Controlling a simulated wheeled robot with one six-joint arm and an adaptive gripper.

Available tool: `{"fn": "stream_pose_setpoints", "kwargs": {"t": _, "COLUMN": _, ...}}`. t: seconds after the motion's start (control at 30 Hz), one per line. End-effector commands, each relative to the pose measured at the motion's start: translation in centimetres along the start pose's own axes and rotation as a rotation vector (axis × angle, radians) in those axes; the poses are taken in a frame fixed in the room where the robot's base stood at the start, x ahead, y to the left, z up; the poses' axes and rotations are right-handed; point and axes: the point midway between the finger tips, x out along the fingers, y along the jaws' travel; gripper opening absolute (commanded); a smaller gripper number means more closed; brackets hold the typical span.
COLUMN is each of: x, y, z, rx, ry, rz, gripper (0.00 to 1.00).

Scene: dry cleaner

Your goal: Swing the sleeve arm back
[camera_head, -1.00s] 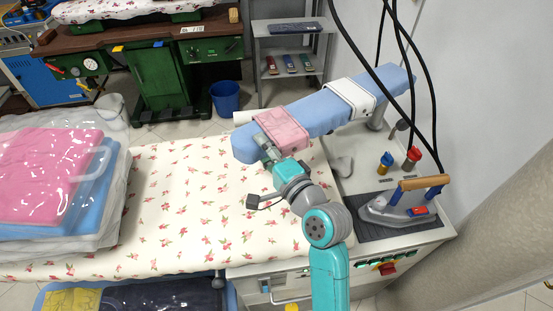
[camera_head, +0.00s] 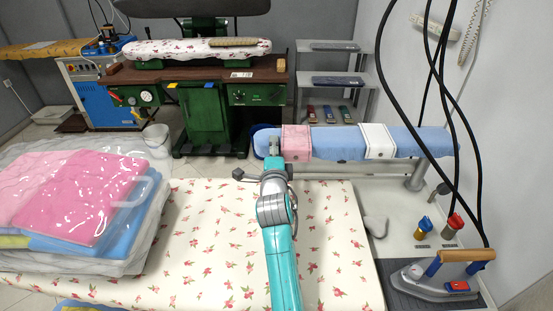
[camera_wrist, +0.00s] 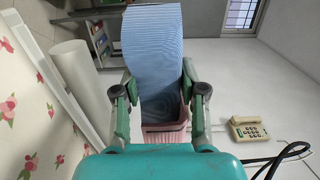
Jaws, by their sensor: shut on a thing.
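The sleeve arm (camera_head: 338,143) is a long narrow board with a blue cover, a pink band and a white band. In the head view it lies almost level across the picture, behind the flowered ironing board (camera_head: 205,225). Its right end is over a metal post (camera_head: 417,176). My gripper (camera_head: 273,148) is at the sleeve arm's left end, beside the pink band (camera_head: 296,143). In the wrist view the two fingers (camera_wrist: 160,100) stand on either side of the blue cover (camera_wrist: 155,60) and are shut on it. The pink band shows low between them.
An iron (camera_head: 440,278) with a wooden handle rests on a dark mat at the right, with black hoses hanging above. Bagged folded clothes (camera_head: 80,205) lie on the left.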

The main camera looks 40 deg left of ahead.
Motion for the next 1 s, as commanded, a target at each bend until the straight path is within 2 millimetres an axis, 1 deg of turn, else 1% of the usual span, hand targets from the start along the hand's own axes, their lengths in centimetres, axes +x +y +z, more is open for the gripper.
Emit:
{"fn": "stream_pose_setpoints", "kwargs": {"t": 0.1, "x": 1.1, "y": 0.0, "z": 0.0, "rx": -0.001, "ry": 0.021, "rz": 0.000, "gripper": 0.00}}
{"fn": "stream_pose_setpoints", "kwargs": {"t": 0.3, "x": 2.1, "y": 0.0, "z": 0.1, "rx": 0.000, "ry": 0.041, "rz": 0.000, "gripper": 0.00}}
{"fn": "stream_pose_setpoints", "kwargs": {"t": 0.77, "x": 2.4, "y": -0.2, "z": -0.1, "rx": 0.000, "ry": 0.048, "rz": -0.002, "gripper": 0.00}}
{"fn": "stream_pose_setpoints", "kwargs": {"t": 0.8, "x": 2.4, "y": -0.2, "z": -0.1, "rx": 0.000, "ry": 0.048, "rz": -0.002, "gripper": 0.46}}
{"fn": "stream_pose_setpoints", "kwargs": {"t": 0.87, "x": 2.4, "y": -0.2, "z": -0.1, "rx": 0.000, "ry": 0.048, "rz": -0.002, "gripper": 0.61}}
{"fn": "stream_pose_setpoints", "kwargs": {"t": 0.9, "x": 2.4, "y": -0.1, "z": -0.1, "rx": 0.000, "ry": 0.048, "rz": -0.002, "gripper": 0.67}}
{"fn": "stream_pose_setpoints", "kwargs": {"t": 1.0, "x": 2.3, "y": -0.1, "z": 0.0, "rx": 0.000, "ry": 0.047, "rz": -0.001, "gripper": 0.67}}
